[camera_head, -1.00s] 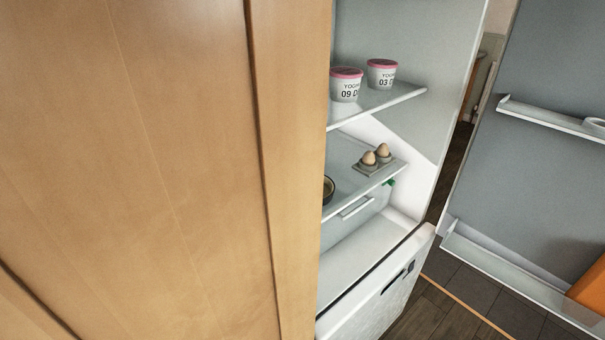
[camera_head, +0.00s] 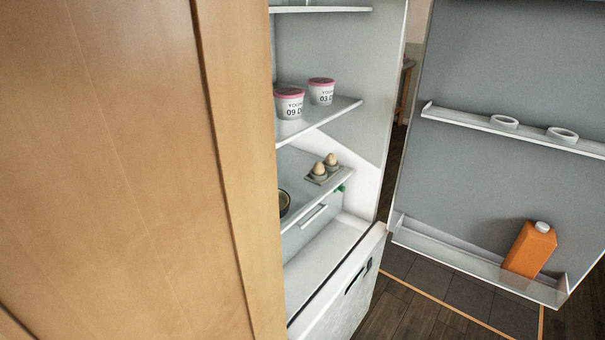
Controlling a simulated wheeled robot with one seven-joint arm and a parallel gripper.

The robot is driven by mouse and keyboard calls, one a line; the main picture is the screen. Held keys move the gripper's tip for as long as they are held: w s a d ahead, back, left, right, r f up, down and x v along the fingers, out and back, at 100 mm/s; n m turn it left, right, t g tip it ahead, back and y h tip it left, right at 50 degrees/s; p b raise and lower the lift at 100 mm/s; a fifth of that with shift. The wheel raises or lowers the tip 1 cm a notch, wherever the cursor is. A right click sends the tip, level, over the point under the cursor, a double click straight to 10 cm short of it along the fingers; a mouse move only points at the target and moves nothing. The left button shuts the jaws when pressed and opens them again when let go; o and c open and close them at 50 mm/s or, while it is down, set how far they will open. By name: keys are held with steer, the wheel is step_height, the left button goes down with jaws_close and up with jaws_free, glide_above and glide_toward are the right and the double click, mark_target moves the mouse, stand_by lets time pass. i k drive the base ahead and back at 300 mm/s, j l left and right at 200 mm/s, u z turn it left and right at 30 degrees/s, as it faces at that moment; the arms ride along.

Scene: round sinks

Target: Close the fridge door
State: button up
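The fridge door (camera_head: 492,65) stands wide open at the right, its grey inner face toward me. Its upper shelf (camera_head: 458,121) holds two white rings, and its lower shelf (camera_head: 440,255) holds an orange carton (camera_head: 530,250) with a white cap. The open fridge (camera_head: 355,65) is in the middle, with yogurt tubs (camera_head: 289,104) on one shelf and eggs (camera_head: 319,171) in a holder on a lower one. A dark bowl there is partly hidden. My gripper is not in view.
A wooden cabinet panel (camera_head: 120,150) fills the left side, close to me. Dark floor (camera_head: 405,315) shows below the door. A gap between fridge and door shows the room behind.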

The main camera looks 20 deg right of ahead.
mark_target(505, 130)
steer(key=z, duration=0.85)
steer(key=i+l+z, duration=0.15)
steer(key=z, duration=0.25)
steer(key=i+l+z, duration=0.15)
steer(key=z, duration=0.2)
steer(key=i+l+z, duration=0.1)
steer(key=z, duration=0.3)
steer(key=i+z, duration=0.35)
steer(key=k+j, duration=0.05)
